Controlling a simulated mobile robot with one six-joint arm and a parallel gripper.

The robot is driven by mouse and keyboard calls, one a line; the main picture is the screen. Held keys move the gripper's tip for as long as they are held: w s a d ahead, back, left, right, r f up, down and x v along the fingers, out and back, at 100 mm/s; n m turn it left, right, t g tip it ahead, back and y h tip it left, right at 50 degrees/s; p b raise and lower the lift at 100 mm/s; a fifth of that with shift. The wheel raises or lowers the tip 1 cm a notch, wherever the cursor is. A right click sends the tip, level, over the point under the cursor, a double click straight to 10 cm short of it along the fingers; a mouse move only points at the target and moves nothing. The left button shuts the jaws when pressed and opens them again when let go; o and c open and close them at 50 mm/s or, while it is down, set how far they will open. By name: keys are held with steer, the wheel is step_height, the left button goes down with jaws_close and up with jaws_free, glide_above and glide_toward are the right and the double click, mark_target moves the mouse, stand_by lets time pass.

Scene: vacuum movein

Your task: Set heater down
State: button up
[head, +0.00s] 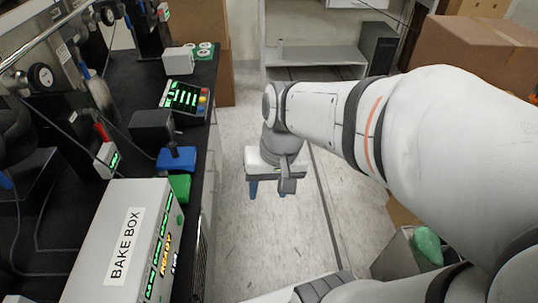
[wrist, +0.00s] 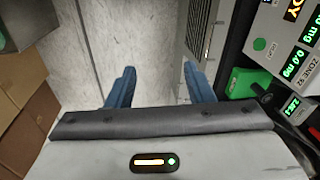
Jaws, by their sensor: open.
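My gripper (head: 267,188) hangs over the floor aisle to the right of the bench, its two blue fingers apart. In the wrist view the gripper (wrist: 158,85) is open, with only pale floor between the fingers. Nothing is held. No thing in view is labelled as a heater, and I cannot tell which one it is. A grey box marked BAKE BOX (head: 110,245) with lit green displays stands on the near bench; its panel (wrist: 288,40) shows at the right of the wrist view. A green block (head: 180,187) and a blue block (head: 176,159) sit behind it.
The black bench (head: 199,137) runs along the left, with a lit panel (head: 185,98), a white box (head: 178,61), cables and gauges. An open box with a green item (head: 427,246) stands at lower right. A large carton (head: 475,48) is at upper right. The aisle floor is clear.

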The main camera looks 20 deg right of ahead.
steer(key=shift+s+d+r+n+t+h, duration=0.15)
steer(key=shift+d+r+n+t+h, duration=0.3)
steer(key=shift+d, duration=0.15)
steer(key=shift+s+d+r+n+t+h, duration=0.1)
steer(key=shift+d+r+n+t+h, duration=0.3)
steer(key=shift+d, duration=0.2)
